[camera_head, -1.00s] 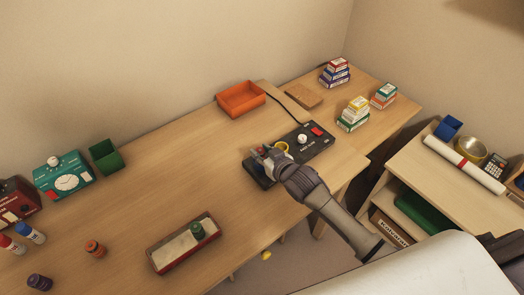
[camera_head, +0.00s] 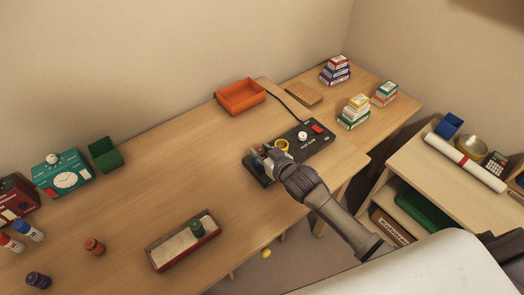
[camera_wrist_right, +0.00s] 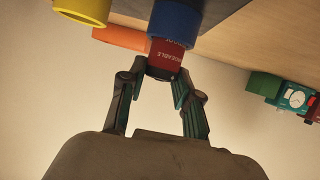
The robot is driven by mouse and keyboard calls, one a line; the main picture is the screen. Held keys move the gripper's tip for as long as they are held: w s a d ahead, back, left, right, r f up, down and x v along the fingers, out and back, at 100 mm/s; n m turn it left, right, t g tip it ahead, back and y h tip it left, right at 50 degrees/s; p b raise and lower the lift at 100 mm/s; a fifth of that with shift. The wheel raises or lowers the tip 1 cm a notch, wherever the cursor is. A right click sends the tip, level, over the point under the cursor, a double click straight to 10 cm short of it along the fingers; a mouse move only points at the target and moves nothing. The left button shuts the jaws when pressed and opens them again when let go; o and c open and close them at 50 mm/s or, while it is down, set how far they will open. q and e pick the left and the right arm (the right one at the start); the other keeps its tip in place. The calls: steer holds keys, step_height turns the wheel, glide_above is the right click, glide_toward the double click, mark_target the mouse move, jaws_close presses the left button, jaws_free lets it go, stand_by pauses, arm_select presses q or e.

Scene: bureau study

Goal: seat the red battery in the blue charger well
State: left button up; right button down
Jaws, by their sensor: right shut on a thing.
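The black charger (camera_head: 322,146) lies on the desk with a yellow well (camera_head: 282,146), a white knob and a red switch on top. My right gripper (camera_head: 262,157) is over its left end. In the wrist view my right gripper (camera_wrist_right: 160,80) is shut on the red battery (camera_wrist_right: 165,57), a dark red cylinder with white lettering. The blue well (camera_wrist_right: 174,22) covers the battery's far end, in line with it. I cannot tell how deep the battery sits. The yellow well also shows in the wrist view (camera_wrist_right: 83,10). My left gripper is not in view.
An orange tray (camera_head: 241,97) stands behind the charger. Stacked small boxes (camera_head: 354,113) are to its right. A red-rimmed tray (camera_head: 183,243) holding a green cylinder is at the front. The desk between it and the green bin (camera_head: 104,155) is mostly clear.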

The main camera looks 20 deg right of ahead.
mark_target(260, 150)
steer(key=c, duration=1.1)
jaws_free()
steer(key=shift+p+v, duration=0.75)
steer(key=shift+p, duration=0.1)
steer(key=p+v, duration=0.2)
steer(key=v, duration=0.1)
steer(key=shift+s+r+p, duration=0.2)
steer(key=shift+p, duration=0.15)
steer(key=p+v, duration=0.4)
steer(key=v, duration=0.2)
steer(key=shift+f, duration=0.15)
